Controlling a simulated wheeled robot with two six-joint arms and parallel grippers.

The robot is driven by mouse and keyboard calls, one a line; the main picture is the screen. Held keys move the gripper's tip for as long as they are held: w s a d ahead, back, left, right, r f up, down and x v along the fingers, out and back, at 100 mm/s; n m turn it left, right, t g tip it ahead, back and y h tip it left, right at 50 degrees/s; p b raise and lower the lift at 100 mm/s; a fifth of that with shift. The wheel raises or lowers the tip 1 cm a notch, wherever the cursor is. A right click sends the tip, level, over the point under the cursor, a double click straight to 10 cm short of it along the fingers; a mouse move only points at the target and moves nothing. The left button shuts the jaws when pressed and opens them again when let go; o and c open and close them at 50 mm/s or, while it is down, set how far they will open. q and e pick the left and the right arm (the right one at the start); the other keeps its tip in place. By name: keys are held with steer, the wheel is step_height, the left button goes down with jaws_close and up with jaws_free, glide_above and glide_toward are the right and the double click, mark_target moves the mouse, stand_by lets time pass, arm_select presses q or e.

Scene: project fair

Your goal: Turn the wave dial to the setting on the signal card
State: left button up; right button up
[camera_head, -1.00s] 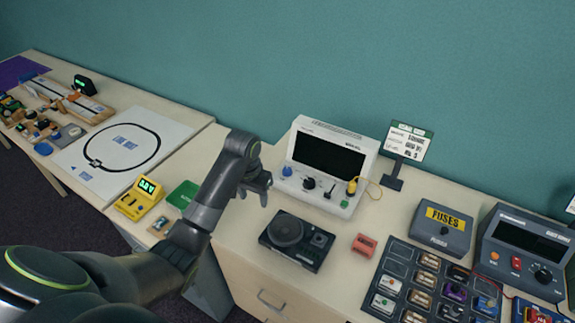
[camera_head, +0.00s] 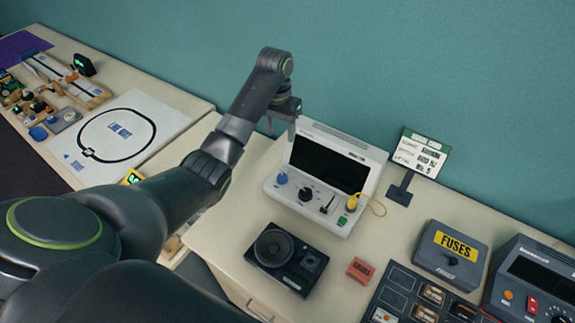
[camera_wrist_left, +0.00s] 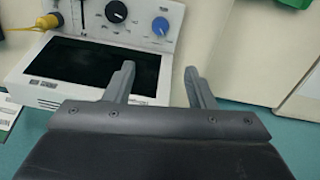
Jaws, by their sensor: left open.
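The white signal box (camera_head: 318,212) stands against the wall with a dark blank screen. Its front panel carries a blue knob (camera_head: 282,178), a black dial (camera_head: 306,194), a slider (camera_head: 327,205), a yellow plug (camera_head: 352,202) and a green button (camera_head: 342,221). I cannot read which knob is the wave dial. The signal card (camera_head: 420,154) stands on a black stand right of the box; its print is too small to read surely. My left gripper (camera_head: 283,120) is at the box's upper left corner. In the left wrist view its open, empty fingers (camera_wrist_left: 162,80) point toward the box, below the blue knob (camera_wrist_left: 160,26).
A black speaker unit (camera_head: 286,258) and a small red block (camera_head: 360,270) lie in front of the box. A grey fuses box (camera_head: 450,254) and a grey meter (camera_head: 535,285) stand to the right. Bare tabletop (camera_head: 225,222) lies left of the box.

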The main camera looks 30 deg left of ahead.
arm_select(q)
step_height(320, 180, down, 4)
steer(key=s+r+b, duration=0.1)
steer(key=s+b, duration=0.1)
steer(key=b, duration=0.6)
glide_toward(282, 176)
steer(key=shift+f, duration=0.2)
steer(key=f, duration=0.5)
steer(key=f+p, duration=0.1)
steer(key=f, duration=0.1)
steer(key=shift+d+f, duration=0.25)
steer(key=shift+f, duration=0.35)
arm_select(e)
steer(key=s+f, duration=0.3)
steer(key=f, duration=0.4)
steer(key=shift+f, duration=0.2)
arm_select(q)
steer(key=shift+c, duration=0.3)
steer(key=c, duration=0.9)
